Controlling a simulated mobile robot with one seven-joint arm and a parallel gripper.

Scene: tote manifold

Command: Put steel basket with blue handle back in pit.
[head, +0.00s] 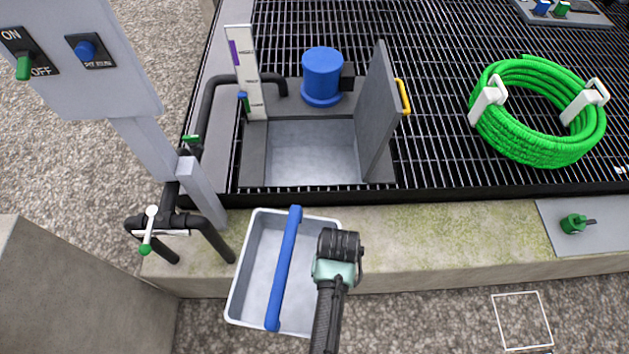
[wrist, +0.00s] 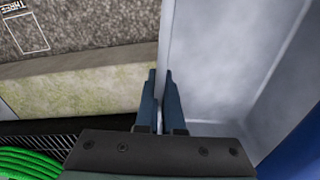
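The steel basket (head: 262,250) is a pale open tray, seen empty in the head view. Its blue handle (head: 284,265) spans the top and also shows at the lower right of the wrist view (wrist: 300,155). My gripper (wrist: 161,76) has its two fingers close together on either side of the basket's rim (wrist: 165,40), shut on it. In the head view my wrist covers the basket's right side, and the fingertips are hidden. The basket overlaps the concrete ledge in front of the pit. The pit (head: 312,150) is an open rectangular opening behind the ledge.
A raised grey hatch with a yellow handle (head: 402,96) stands at the pit's right. A blue cylinder (head: 322,75) is behind the pit, a white gauge board (head: 245,75) at its left. Pipes with a valve (head: 150,230) and a switch post (head: 90,65) stand left. A green hose (head: 540,145) lies right.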

